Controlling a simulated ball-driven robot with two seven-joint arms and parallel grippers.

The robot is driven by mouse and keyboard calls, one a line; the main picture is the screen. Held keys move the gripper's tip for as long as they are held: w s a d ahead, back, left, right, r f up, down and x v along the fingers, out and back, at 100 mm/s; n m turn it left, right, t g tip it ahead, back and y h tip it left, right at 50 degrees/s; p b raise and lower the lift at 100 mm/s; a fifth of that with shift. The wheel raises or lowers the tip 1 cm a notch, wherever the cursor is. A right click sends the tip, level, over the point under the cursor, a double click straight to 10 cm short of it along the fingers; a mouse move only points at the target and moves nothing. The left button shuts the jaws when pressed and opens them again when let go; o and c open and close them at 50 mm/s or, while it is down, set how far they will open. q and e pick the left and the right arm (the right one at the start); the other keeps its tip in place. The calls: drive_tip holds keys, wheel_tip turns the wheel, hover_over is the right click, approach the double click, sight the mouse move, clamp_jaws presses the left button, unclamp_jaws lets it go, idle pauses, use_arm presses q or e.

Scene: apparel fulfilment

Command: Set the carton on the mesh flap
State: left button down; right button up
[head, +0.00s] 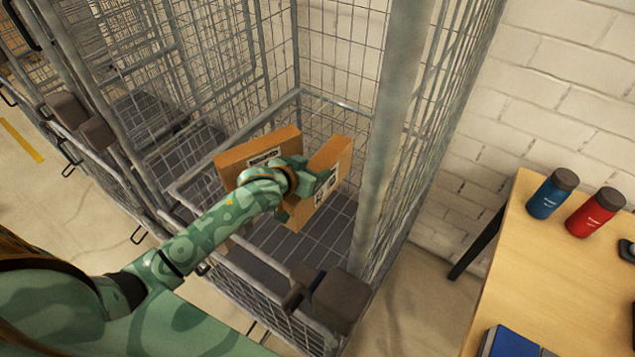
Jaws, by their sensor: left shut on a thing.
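A brown cardboard carton (333,158) with a white printed label is gripped by my left gripper (311,190), inside the tall wire cage. The green fingers cover part of its face, and the carton is tilted in the view. A second brown carton-like shape (236,157) with a label shows behind my left wrist; the arm hides where it rests. The mesh flap (262,238) appears as a wire grid below the gripper, across the cage. I cannot tell whether the held carton touches it. My right gripper is out of view.
A grey cage post (385,130) stands close to the right of the carton. More wire cages (125,55) stand at left. A wooden table (545,270) at right holds a blue bottle (550,195) and a red bottle (593,213). A white brick wall (565,85) is behind.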

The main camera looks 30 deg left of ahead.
sight(290, 198)
use_arm(q)
drive_tip(key=shift+w+d+f+b, duration=0.35)
drive_tip(key=shift+w+f, duration=0.2)
drive_tip(key=shift+f, duration=0.2)
wheel_tip(290, 198, down, 4)
drive_tip(key=shift+w+r+b, duration=0.15)
drive_tip(key=shift+r+b, duration=0.1)
drive_tip(key=shift+b, duration=0.45)
drive_tip(key=shift+r, duration=0.1)
drive_tip(key=c, duration=0.6)
unclamp_jaws()
drive_tip(key=p+v, duration=0.4)
drive_tip(key=v, duration=0.8)
drive_tip(key=shift+d, duration=0.1)
